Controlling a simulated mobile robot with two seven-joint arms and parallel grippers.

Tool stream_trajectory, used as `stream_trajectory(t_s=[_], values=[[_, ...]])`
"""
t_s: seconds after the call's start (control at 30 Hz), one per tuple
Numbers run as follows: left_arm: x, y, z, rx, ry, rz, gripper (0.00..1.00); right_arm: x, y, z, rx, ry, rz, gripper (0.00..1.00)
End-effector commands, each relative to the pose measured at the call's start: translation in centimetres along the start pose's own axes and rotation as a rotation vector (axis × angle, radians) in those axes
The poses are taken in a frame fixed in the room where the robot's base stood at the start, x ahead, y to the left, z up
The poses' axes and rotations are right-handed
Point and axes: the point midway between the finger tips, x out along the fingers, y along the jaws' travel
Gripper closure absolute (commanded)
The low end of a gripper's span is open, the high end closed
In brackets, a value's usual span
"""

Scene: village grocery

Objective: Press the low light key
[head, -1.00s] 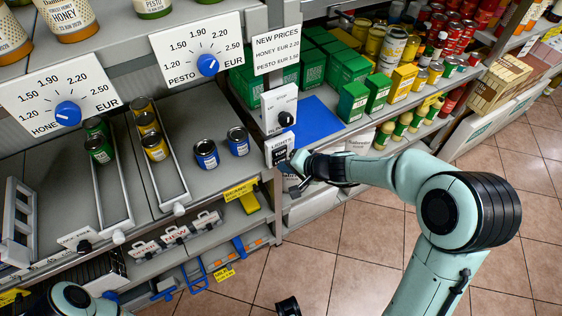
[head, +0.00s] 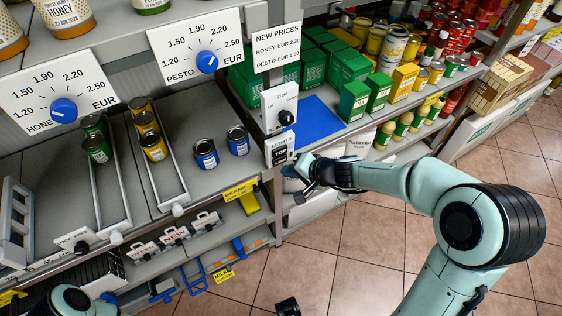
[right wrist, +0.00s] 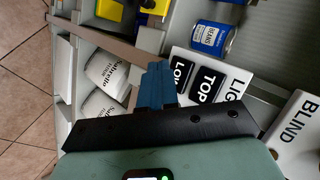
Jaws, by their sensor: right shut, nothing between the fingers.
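The white lights panel (head: 278,146) is on the shelf front below the blind panel, with black keys. In the right wrist view, the low key (right wrist: 181,73) is a black key with white lettering, partly covered by my fingertips. The top key (right wrist: 206,83) is beside it, nearer the "LIGHTS" lettering. My right gripper (head: 296,169) is shut and empty, just right of and below the panel. Its blue fingertips (right wrist: 157,82) show at the low key's left edge; I cannot tell whether they touch it.
The blind panel (head: 280,108), with a black knob, stands directly above the lights panel. A blue mat (head: 304,122) and green boxes (head: 354,100) are to its right. Blue cans (head: 205,154) stand on the shelf to the left.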

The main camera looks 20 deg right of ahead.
Motion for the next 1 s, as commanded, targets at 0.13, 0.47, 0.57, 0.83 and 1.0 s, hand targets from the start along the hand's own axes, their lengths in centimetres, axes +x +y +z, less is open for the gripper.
stream_trajectory(t_s=[0.13,0.47,0.57,0.83,1.0], values=[[0.8,-0.3,0.0,-0.001,-0.003,-0.001,0.57,-1.0,0.9,0.8,0.000,0.002,-0.001,1.00],[1.7,-0.6,-0.1,-0.002,-0.005,-0.002,0.57,-3.2,2.4,2.3,0.000,0.002,-0.001,1.00],[1.7,-0.6,-0.1,-0.002,-0.005,-0.002,0.57,-3.4,2.6,2.5,-0.001,0.000,0.000,1.00],[1.8,-0.6,-0.1,-0.002,-0.005,-0.002,0.57,-3.5,2.6,2.5,-0.001,0.000,0.000,1.00],[1.8,-0.6,-0.1,-0.002,-0.006,-0.002,0.57,-3.4,2.6,2.5,-0.001,0.000,0.000,1.00]])
